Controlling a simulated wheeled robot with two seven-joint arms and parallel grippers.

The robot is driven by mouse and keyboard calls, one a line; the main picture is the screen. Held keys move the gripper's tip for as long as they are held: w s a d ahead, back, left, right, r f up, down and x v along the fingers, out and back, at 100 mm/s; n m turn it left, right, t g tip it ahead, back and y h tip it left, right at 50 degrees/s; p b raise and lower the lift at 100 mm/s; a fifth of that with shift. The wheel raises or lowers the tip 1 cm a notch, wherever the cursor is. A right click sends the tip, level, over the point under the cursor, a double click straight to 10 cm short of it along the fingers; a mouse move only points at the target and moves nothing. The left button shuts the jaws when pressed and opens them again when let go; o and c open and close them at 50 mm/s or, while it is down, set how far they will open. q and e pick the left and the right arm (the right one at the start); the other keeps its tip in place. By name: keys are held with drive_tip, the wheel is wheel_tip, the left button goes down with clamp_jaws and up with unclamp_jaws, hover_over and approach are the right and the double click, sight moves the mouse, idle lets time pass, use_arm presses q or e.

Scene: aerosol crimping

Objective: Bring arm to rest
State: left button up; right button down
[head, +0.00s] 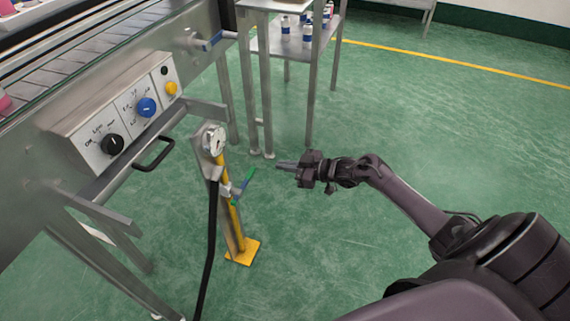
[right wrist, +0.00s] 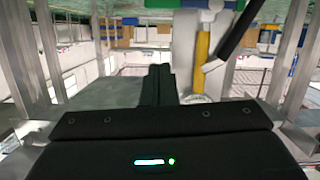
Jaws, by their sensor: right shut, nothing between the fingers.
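My right gripper (head: 287,165) is in the middle of the head view, with its arm coming in from the lower right. Its fingers are shut with nothing between them, and they point left over the green floor. The shut fingers also show in the right wrist view (right wrist: 159,85). The gripper is to the right of a yellow stand with a gauge (head: 214,140) and a green-handled valve (head: 243,186), apart from them in the picture. My left gripper is in neither view.
A conveyor machine with a control panel (head: 125,118) of knobs fills the left side, with a black handle (head: 154,154) below the panel. A black hose (head: 209,250) hangs from the gauge stand. A metal shelf (head: 290,45) with small bottles stands behind. Green floor (head: 440,130) is clear at right.

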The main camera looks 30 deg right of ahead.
idle(0.3)
